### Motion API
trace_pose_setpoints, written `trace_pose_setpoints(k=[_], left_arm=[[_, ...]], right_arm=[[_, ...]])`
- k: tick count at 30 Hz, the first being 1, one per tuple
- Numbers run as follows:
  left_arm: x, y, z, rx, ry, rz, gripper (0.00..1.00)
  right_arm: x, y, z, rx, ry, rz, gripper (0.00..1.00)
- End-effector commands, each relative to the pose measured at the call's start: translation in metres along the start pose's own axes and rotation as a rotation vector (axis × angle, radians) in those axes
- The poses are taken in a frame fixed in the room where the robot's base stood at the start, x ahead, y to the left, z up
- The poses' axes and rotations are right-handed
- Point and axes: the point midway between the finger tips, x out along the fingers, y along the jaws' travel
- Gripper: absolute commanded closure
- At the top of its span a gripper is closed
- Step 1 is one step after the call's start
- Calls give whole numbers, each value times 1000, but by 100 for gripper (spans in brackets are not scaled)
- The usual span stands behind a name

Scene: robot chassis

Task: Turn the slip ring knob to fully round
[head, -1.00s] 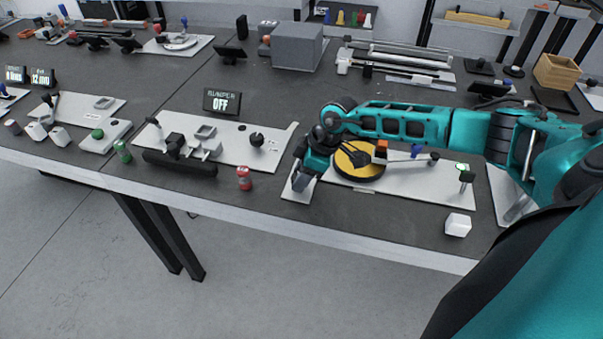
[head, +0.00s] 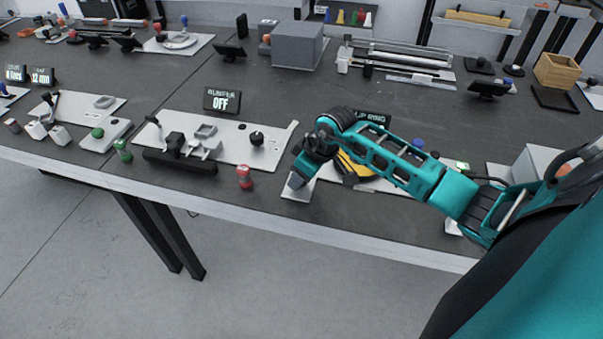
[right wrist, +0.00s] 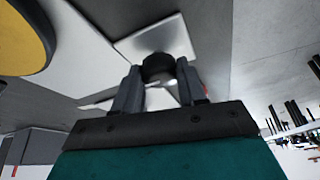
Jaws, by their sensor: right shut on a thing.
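My right gripper (head: 296,180) points down at the near end of a pale plate (head: 301,193), left of a yellow and black disc (head: 349,167). In the right wrist view its two fingers (right wrist: 158,88) are closed on a dark round knob (right wrist: 158,66), which stands over the pale plate (right wrist: 165,35). The fingers hide the knob in the head view. The disc's yellow face shows at the left of the wrist view (right wrist: 22,38). A dark display (head: 372,118), lettering partly covered by my arm, stands behind. My left gripper is not in view.
Left of my gripper are a red can-shaped piece (head: 244,177) and a pale panel (head: 235,150) with a black knob (head: 257,139) and a display reading OFF (head: 222,100). My right forearm lies low over the panel at right. The bench's front edge is close.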

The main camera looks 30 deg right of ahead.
Motion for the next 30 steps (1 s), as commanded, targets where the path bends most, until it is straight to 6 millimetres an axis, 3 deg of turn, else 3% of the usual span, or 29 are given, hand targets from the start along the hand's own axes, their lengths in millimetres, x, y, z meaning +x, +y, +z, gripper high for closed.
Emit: trace_pose_setpoints(k=[15, 16, 23, 30], left_arm=[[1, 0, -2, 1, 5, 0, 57], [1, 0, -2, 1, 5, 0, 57], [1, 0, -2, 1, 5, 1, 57], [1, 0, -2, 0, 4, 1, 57]], right_arm=[[0, 1, 1, 12, -4, 6, 89], [0, 1, 1, 12, -4, 6, 57], [0, 0, 1, 10, -3, 5, 35], [0, 0, 0, 9, -1, 5, 33]])
